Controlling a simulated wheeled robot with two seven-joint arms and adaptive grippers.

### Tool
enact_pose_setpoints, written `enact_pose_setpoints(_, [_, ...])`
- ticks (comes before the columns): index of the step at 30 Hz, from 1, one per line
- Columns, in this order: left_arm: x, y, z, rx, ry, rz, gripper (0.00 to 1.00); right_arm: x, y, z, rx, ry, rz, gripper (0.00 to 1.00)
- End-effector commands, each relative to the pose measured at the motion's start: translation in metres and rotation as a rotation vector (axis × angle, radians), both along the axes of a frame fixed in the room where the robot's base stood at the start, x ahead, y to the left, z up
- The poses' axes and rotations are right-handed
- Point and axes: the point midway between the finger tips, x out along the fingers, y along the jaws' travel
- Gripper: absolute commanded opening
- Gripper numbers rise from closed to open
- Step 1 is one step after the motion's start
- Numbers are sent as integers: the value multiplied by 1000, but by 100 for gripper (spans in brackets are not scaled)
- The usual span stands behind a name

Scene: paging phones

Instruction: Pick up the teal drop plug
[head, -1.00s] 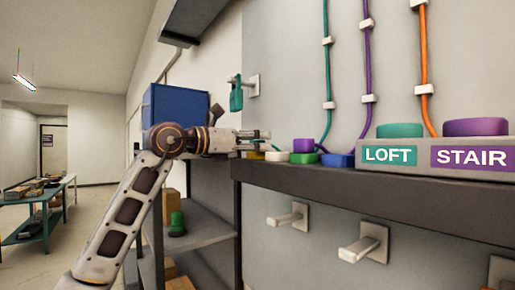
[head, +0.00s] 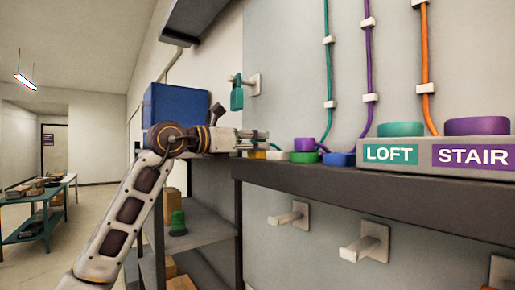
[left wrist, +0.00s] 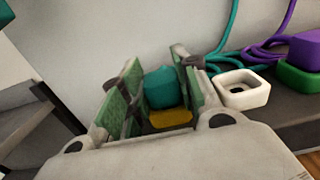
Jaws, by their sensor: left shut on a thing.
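The teal drop plug (left wrist: 162,88) is a small rounded block with a teal top, seen in the left wrist view between the fingers of my left gripper (left wrist: 155,95). The green-padded fingers are shut on it. A yellow piece (left wrist: 170,118) shows just below and in front of the plug. In the head view my left gripper (head: 258,141) reaches in from the left at the shelf's left end. There its fingers mostly hide the plug. My right gripper is not in view.
Right of the gripper on the dark shelf (head: 390,192) stand a white socket block (head: 279,155), a green block with a purple plug (head: 304,145), and a blue block (head: 340,159). Further right is the LOFT and STAIR box (head: 430,152). Cords run up the wall.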

Motion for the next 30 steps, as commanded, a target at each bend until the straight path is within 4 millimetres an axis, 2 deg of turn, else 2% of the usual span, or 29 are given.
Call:
enact_pose_setpoints(7, [0,0,3,0,-1,0,7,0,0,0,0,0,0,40])
enact_pose_setpoints(14, [0,0,14,-1,-2,0,7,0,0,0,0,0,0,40])
enact_pose_setpoints(30, [0,0,70,-1,-2,1,7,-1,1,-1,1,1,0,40])
